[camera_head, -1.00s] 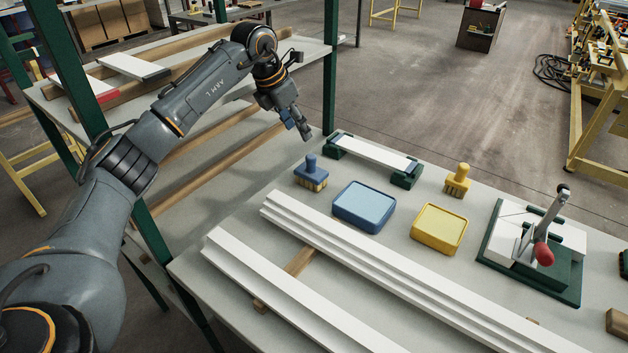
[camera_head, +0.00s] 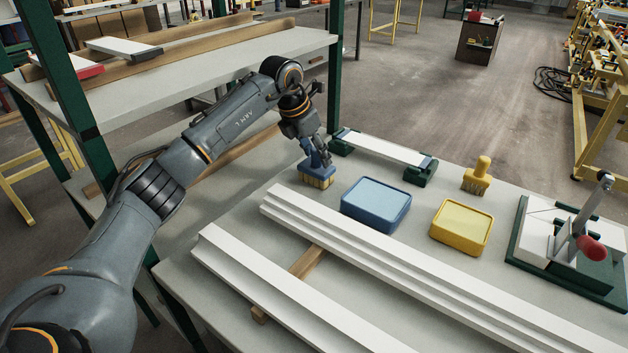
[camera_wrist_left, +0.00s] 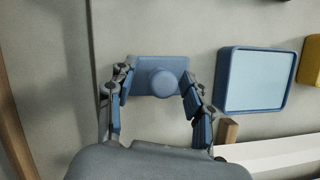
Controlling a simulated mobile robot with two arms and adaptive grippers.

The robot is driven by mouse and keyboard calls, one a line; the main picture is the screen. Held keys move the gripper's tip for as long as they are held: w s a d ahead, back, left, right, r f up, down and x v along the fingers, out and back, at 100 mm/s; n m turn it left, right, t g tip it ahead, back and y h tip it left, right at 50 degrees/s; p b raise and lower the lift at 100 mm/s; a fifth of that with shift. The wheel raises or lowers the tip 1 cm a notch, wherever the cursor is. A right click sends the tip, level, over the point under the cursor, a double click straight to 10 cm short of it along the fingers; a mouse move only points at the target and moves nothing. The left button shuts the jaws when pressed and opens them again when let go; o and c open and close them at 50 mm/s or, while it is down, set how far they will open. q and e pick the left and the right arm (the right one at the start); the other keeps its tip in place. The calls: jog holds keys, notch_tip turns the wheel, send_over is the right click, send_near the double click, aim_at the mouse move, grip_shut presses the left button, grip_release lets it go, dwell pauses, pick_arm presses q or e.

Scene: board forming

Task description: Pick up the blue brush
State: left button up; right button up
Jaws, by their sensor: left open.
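The blue brush (camera_head: 318,177) stands upright on its bristles on the table, left of the blue tray (camera_head: 346,210). In the head view its knob is partly hidden by my left gripper (camera_head: 321,156), which is right above it. In the left wrist view the brush (camera_wrist_left: 142,82) lies below the hand, its round knob between the two spread fingers of my left gripper (camera_wrist_left: 156,86). The fingers are open, one on each side of the knob. Whether they touch the brush I cannot tell. My right gripper is in neither view.
A yellow brush (camera_head: 477,180) and yellow tray (camera_head: 461,251) stand to the right. A white board lies on green supports (camera_head: 421,172) behind the trays. Long white mouldings (camera_head: 400,255) lie in front. A lever device (camera_head: 590,255) is at the right. A green shelf post (camera_head: 335,70) rises behind my gripper.

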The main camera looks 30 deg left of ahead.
pick_arm(q)
jog(key=shift+w+f, duration=0.2)
jog(key=shift+f, duration=0.1)
jog(key=shift+d+r, duration=0.1)
jog(key=shift+s+d+r, duration=0.1)
jog(key=shift+s+r, duration=0.1)
jog(key=c, duration=0.4)
grip_shut()
